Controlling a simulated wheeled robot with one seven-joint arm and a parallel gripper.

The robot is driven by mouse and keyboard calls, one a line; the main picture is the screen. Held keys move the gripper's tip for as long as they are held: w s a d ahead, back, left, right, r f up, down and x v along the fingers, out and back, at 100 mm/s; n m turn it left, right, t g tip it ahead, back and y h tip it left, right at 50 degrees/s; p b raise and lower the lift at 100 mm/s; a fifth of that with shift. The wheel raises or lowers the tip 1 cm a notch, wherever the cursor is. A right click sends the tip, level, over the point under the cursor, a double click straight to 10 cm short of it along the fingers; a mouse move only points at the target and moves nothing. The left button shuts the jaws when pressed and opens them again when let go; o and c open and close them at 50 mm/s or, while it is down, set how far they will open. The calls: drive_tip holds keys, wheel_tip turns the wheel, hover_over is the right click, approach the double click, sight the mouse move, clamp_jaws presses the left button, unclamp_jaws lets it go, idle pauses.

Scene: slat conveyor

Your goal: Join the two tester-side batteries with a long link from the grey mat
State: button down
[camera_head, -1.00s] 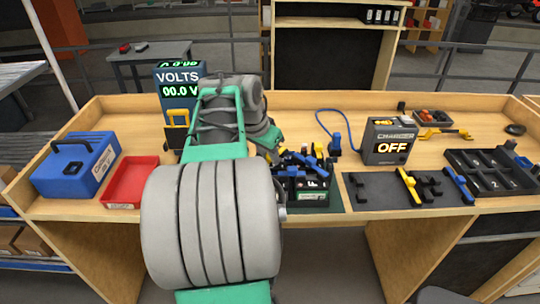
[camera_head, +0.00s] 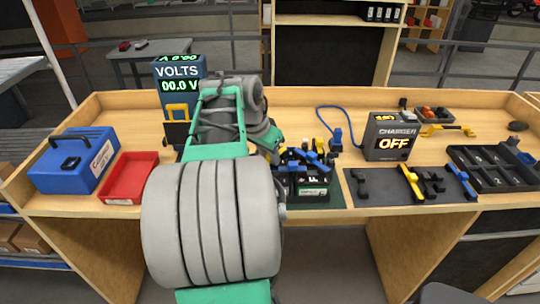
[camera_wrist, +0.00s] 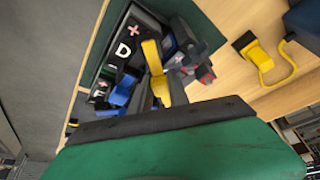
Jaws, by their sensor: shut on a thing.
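My gripper (camera_wrist: 172,82) is over the batteries, seemingly shut on a yellow link (camera_wrist: 153,60) with dark ends; its hold is partly hidden. Black batteries marked with letters such as D (camera_wrist: 122,50) lie close below, on a green mat (camera_head: 330,197); a battery (camera_head: 312,190) also shows in the head view, partly behind my arm. Blue pieces (camera_wrist: 122,92) lie close to the gripper; whether they touch a battery I cannot tell. On the grey mat (camera_head: 385,190) lie a yellow link (camera_head: 411,182), a blue link (camera_head: 461,180) and small black pieces. The tester (camera_head: 180,80) reads 00.0 V.
A charger (camera_head: 392,138) reading OFF stands right of the batteries, with a blue cable behind it. A black compartment tray (camera_head: 495,168) is at the right. A red tray (camera_head: 130,178) and blue case (camera_head: 75,160) stand at the left. The bench has a raised back rim.

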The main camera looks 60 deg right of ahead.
drive_tip(key=shift+f, duration=0.2)
drive_tip(key=c, duration=1.2)
unclamp_jaws()
drive_tip(key=v, duration=0.8)
